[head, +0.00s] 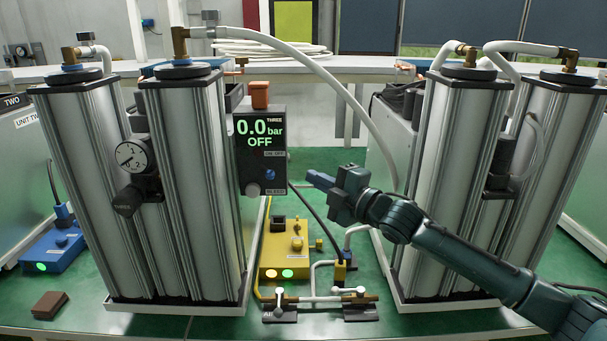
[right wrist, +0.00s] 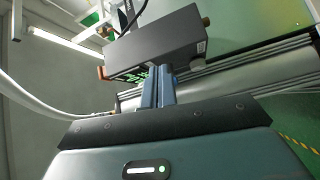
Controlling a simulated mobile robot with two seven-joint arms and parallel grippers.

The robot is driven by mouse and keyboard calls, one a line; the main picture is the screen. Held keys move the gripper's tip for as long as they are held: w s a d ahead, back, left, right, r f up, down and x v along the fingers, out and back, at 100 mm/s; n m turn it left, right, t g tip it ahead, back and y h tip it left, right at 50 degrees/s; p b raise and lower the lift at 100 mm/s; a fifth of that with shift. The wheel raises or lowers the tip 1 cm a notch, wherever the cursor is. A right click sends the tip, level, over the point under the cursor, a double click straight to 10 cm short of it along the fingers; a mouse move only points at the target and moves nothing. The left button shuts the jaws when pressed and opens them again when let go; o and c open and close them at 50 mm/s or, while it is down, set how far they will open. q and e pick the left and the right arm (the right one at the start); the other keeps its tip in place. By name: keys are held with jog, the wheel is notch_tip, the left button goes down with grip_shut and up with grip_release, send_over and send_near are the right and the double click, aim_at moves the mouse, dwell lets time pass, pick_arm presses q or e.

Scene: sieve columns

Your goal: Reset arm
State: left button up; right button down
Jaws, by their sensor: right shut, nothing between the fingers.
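My right gripper (head: 322,181) is in the middle of the head view, its arm coming in from the lower right. Its blue fingers are together and empty, and point left toward the control box (head: 261,150) labelled THREE. That box reads 0.0 bar and OFF, with a blue button and a pale knob low on its face. A gap shows between the fingertips and the box. In the right wrist view the closed fingers (right wrist: 158,88) stand in front of the dark box (right wrist: 158,45). My left gripper is not in view.
Silver sieve columns stand at the left (head: 185,190) and right (head: 455,190). A white hose (head: 330,75) arches between them. A yellow box (head: 285,252) with lit lamps and small valves (head: 320,298) sit below. A blue box (head: 55,245) and a brown block (head: 44,305) lie at the left.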

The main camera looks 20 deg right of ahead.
jog(key=s+a+f+m+g+h, duration=0.1)
jog(key=s+a+f+m, duration=0.4)
jog(key=f, duration=0.4)
jog(key=s+a+f+m+g+h, duration=0.1)
jog(key=s+a+f+m+g, duration=0.15)
jog(key=s+f, duration=0.6)
jog(key=s+a+f+m, duration=0.3)
jog(key=s+f+m, duration=0.25)
jog(key=f, duration=0.35)
jog(key=s+f+m+g+h, duration=0.2)
jog(key=s+f+m, duration=0.3)
jog(key=s, duration=0.7)
notch_tip(320, 180, down, 3)
jog(key=shift+s+d+r+g+h, duration=0.25)
jog(key=shift+d+g+h, duration=0.1)
jog(key=shift+h, duration=0.15)
